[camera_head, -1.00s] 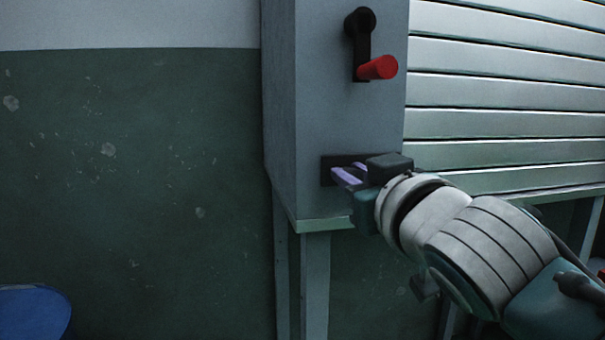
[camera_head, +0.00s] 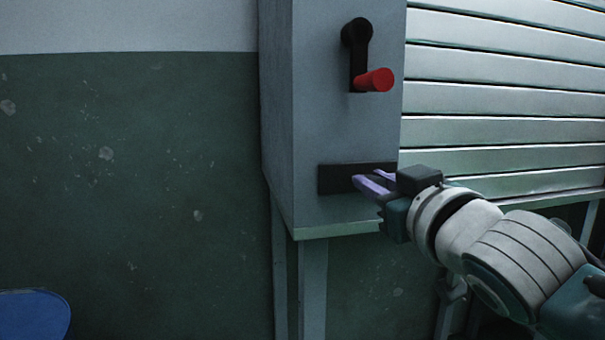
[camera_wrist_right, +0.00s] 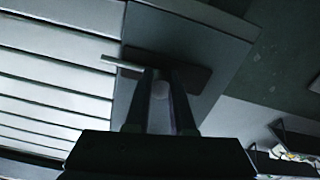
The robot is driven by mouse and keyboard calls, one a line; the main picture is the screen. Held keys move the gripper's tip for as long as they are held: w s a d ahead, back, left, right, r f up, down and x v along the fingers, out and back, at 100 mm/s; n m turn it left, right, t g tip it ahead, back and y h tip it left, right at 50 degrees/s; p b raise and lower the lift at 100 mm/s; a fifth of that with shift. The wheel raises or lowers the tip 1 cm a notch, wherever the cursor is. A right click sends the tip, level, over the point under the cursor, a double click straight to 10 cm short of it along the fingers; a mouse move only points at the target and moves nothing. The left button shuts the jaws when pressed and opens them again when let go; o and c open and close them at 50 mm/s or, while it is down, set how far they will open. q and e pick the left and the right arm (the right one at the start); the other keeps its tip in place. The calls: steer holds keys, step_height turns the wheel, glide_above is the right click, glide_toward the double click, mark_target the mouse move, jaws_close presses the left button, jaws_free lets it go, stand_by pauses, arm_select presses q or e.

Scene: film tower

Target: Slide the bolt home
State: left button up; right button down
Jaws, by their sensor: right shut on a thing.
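The bolt has a dark backplate (camera_head: 335,180) low on the front of the grey post (camera_head: 345,125). In the right wrist view the plate (camera_wrist_right: 190,72) shows, and a pale bolt bar (camera_wrist_right: 120,64) sticks out past it over the slatted shutter. My right gripper (camera_head: 370,182), with lilac fingers, is at the plate's right part and shut on the bolt. The held part is mostly hidden by the fingers in the head view; in the wrist view the fingertips (camera_wrist_right: 165,75) meet the plate near the bar. My left gripper is out of view.
A black crank with a red handle (camera_head: 374,80) is on the post above the plate. The slatted shutter (camera_head: 500,100) fills the right side. A blue rounded object (camera_head: 35,313) is at bottom left.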

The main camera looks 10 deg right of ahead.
steer(key=c, duration=0.8)
jaws_free()
steer(key=shift+o, duration=0.2)
steer(key=s+p, duration=0.2)
steer(key=s, duration=0.8)
steer(key=shift+d, duration=0.15)
